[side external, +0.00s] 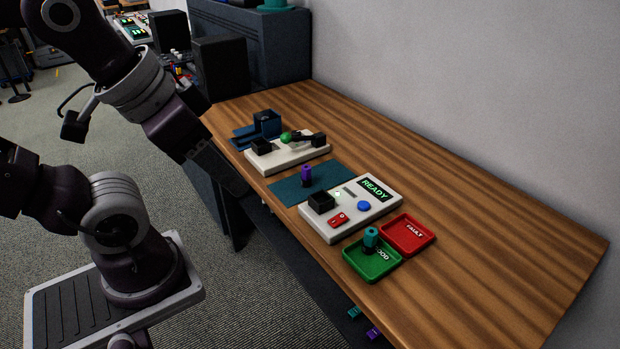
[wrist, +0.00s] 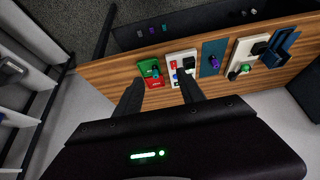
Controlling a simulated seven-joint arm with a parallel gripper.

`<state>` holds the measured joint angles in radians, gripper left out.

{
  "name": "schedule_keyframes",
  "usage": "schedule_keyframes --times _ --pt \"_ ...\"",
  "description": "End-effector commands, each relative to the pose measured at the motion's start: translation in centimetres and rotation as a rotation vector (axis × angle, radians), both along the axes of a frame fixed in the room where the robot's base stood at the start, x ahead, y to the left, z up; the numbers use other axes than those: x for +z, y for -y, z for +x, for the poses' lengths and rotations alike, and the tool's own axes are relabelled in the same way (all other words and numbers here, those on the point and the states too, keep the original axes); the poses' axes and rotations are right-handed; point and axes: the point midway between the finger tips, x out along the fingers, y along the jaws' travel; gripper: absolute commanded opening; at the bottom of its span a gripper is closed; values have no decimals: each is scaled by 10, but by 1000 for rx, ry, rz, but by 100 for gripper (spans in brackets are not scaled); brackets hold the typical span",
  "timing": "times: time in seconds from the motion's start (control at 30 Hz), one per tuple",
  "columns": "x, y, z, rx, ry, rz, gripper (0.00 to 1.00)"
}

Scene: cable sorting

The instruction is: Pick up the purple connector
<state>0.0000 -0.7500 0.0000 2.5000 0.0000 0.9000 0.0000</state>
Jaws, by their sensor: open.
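The purple connector (side external: 306,174) stands upright on a teal mat (side external: 322,188) on the wooden table, between two white units. It also shows in the wrist view (wrist: 214,62), to the right of my fingers. My gripper (wrist: 160,82) is open and empty, with its two dark fingers spread in the wrist view. It is well away from the connector and does not touch it. In the side external view my dark wrist end is left of the table's near edge, and the fingers are hard to make out.
A READY tester (side external: 350,206) sits beside the mat, with a green tray (side external: 385,268) holding a teal connector (side external: 370,239) and an empty red FAULT tray (side external: 409,246). A white fixture (side external: 285,158) with a green knob is on the other side. The table's right part is clear.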

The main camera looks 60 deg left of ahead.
Motion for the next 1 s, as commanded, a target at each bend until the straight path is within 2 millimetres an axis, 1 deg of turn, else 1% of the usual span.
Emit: schedule_keyframes --times 0.4,0.47,0.67,0.73,0.77,0.83,0.87,0.9,0.93,0.97,1.0 --pt "0 0 0 0 0 0 46" --pt "0 0 0 0 0 0 51" --pt "0 0 0 1 0 0 51" --pt "3 -1 7 37 -10 -19 51" --pt "5 -3 14 79 -23 -40 51" --pt "12 -10 43 245 -67 -117 51" --pt "15 -15 60 345 -91 -161 51" --pt "15 -25 87 496 -123 -222 51" --pt "13 -34 108 615 -146 -266 51" --pt "9 -44 128 737 -168 -307 51" --pt "0 -59 155 899 -194 -359 51"
